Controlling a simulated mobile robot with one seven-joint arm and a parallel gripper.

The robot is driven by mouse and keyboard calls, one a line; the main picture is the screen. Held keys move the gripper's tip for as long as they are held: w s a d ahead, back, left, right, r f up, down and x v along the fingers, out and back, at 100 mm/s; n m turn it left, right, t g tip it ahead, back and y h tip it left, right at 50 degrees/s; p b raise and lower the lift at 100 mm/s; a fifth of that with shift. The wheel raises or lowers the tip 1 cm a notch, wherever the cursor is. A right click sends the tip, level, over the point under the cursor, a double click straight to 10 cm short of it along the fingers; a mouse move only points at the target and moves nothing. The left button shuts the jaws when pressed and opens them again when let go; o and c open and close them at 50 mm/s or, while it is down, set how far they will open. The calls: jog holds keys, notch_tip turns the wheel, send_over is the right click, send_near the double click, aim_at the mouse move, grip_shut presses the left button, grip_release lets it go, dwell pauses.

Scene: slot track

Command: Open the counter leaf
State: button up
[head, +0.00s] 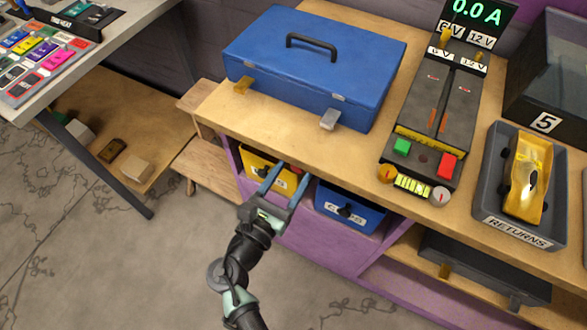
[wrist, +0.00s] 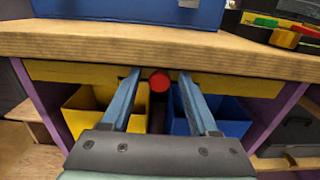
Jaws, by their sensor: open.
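The wooden counter top (head: 350,150) runs across the middle of the head view; I cannot tell where its leaf begins or ends. In the wrist view its front edge (wrist: 100,42) crosses the upper part. A red round knob (wrist: 159,80) shows just below that edge, in front of a yellow strip (wrist: 60,72). My gripper (head: 292,172) is open at the counter's front edge. In the wrist view its fingers (wrist: 158,75) stand on either side of the knob, with gaps visible.
A blue toolbox (head: 340,60) stands on the counter above my gripper. A yellow bin (head: 255,163) and a blue bin (head: 345,213) sit below. A power unit (head: 440,110) and the RETURNS tray (head: 515,232) stand to the right. Open floor lies at lower left.

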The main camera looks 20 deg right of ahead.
jog(key=shift+w+d, duration=0.1)
jog(key=shift+d, duration=0.05)
jog(key=shift+c, duration=0.3)
grip_shut()
dwell(1.1)
